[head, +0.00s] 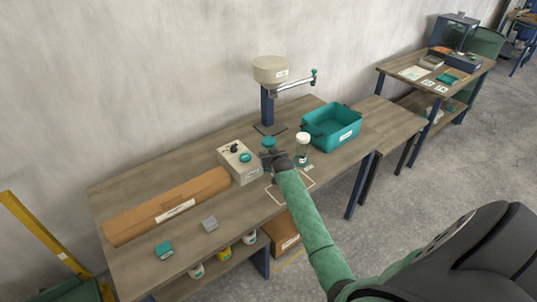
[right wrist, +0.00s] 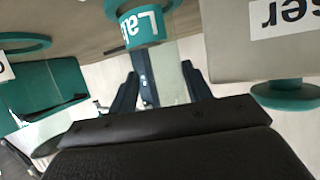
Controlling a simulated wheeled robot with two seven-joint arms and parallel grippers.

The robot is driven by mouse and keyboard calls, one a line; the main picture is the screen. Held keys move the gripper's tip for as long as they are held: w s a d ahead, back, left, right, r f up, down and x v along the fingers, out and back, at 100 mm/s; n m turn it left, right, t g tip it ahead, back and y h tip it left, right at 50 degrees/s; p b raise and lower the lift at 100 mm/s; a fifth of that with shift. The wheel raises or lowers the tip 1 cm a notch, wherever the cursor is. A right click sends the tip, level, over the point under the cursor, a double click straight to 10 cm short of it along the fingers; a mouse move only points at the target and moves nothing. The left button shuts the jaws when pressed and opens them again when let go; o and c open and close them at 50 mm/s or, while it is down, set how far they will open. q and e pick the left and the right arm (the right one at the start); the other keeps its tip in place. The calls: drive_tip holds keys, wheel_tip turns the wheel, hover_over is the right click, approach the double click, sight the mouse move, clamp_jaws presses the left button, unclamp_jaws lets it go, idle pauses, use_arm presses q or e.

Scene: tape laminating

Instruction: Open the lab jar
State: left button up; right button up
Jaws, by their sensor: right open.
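A teal round piece with a white label starting "Lab" (right wrist: 142,24) lies beyond my right fingertips in the right wrist view. In the head view a teal piece (head: 268,142) shows just behind the gripper, on the bench. My right gripper (head: 272,157) is low over the bench. In the right wrist view its dark fingers (right wrist: 160,84) stand apart with nothing visible between them. My left gripper is out of view.
A light box with a teal knob (head: 240,163) stands close left of the gripper. A teal bin (head: 333,125) is to the right. A stand with a beige drum (head: 270,70) is behind. A brown roll (head: 168,205) lies at left.

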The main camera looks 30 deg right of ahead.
sight(268, 140)
drive_tip(key=shift+w+d+f, duration=0.1)
drive_tip(key=shift+w+f, duration=0.1)
drive_tip(key=shift+w, duration=0.2)
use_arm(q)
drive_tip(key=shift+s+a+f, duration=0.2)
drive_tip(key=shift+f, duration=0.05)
use_arm(e)
drive_tip(key=c, duration=0.7)
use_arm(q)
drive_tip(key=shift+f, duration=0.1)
use_arm(e)
drive_tip(key=shift+o, duration=0.2)
drive_tip(key=shift+r, duration=0.15)
drive_tip(key=shift+r, duration=0.25)
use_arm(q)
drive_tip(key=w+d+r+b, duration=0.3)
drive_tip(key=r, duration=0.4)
use_arm(e)
wheel_tip(268, 140, up, 9)
drive_tip(key=shift+r, duration=0.15)
drive_tip(key=o, duration=0.4)
drive_tip(key=c, duration=0.8)
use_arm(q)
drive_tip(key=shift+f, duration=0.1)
